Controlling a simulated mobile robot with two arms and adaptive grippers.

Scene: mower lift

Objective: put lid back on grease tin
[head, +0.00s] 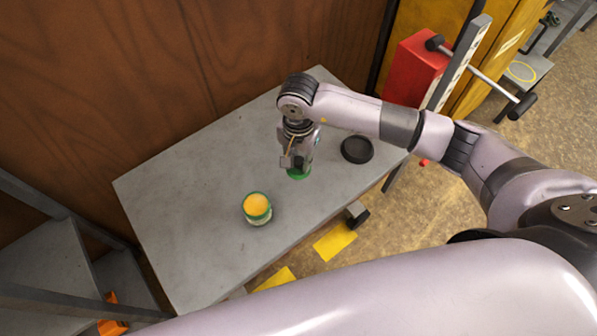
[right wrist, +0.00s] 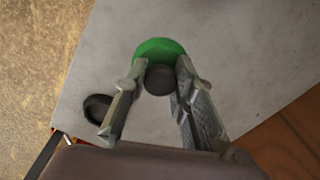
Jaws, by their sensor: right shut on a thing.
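The grease tin (head: 258,218) stands upright and open on the grey table, with yellow grease showing at its top and a green rim. The green lid (head: 298,174) is below my right gripper (head: 297,164), to the right of and behind the tin. In the right wrist view the lid (right wrist: 160,47) is a green disc with a dark round knob (right wrist: 159,79). The fingers of my right gripper (right wrist: 155,82) are shut on the lid at this knob. I cannot tell whether the lid touches the table. My left gripper is not in view.
A black round dish (head: 356,149) lies on the table (head: 190,190) right of my right gripper; it also shows in the right wrist view (right wrist: 97,108). A wooden wall (head: 200,60) stands behind. A red box (head: 412,70) is beyond the right end. The table's left part is clear.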

